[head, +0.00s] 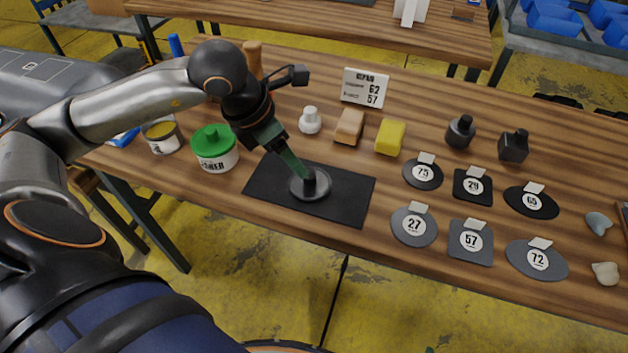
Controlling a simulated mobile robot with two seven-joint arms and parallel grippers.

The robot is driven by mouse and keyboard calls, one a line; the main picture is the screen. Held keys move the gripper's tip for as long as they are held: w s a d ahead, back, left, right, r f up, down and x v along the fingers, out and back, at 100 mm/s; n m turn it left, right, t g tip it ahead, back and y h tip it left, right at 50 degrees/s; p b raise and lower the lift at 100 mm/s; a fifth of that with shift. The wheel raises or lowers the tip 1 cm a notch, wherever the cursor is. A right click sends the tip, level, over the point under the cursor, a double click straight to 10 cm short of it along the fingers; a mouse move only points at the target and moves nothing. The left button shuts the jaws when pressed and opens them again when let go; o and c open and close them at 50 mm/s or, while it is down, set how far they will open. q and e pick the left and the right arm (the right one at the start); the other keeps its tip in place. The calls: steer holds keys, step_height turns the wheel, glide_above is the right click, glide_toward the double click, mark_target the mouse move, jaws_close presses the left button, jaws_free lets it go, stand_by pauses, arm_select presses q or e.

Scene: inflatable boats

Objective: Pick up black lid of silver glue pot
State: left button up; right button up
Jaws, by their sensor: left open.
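A round, low grey piece (324,190) with an upright black knob or cap (309,186) at its centre sits on a black mat near the table's front edge. It looks like the silver glue pot with its black lid, but its lower part is hard to make out. My left gripper (307,178) reaches down from the upper left, open, with its green-grey fingers right at the black knob. The fingers partly hide the knob, and I cannot tell whether they touch it. My right gripper is not in view.
The black mat (262,187) lies on the wooden table. A white can with green lid (214,160) and an open tin (164,142) stand left. A white knobbed piece (310,122), tan block (349,127) and yellow sponge (390,137) lie behind. Numbered dark patches (414,238) lie right.

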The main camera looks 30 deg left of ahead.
mark_target(310, 180)
arm_select(q)
steer(key=x, duration=0.8)
steer(key=shift+w, duration=0.25)
jaws_close()
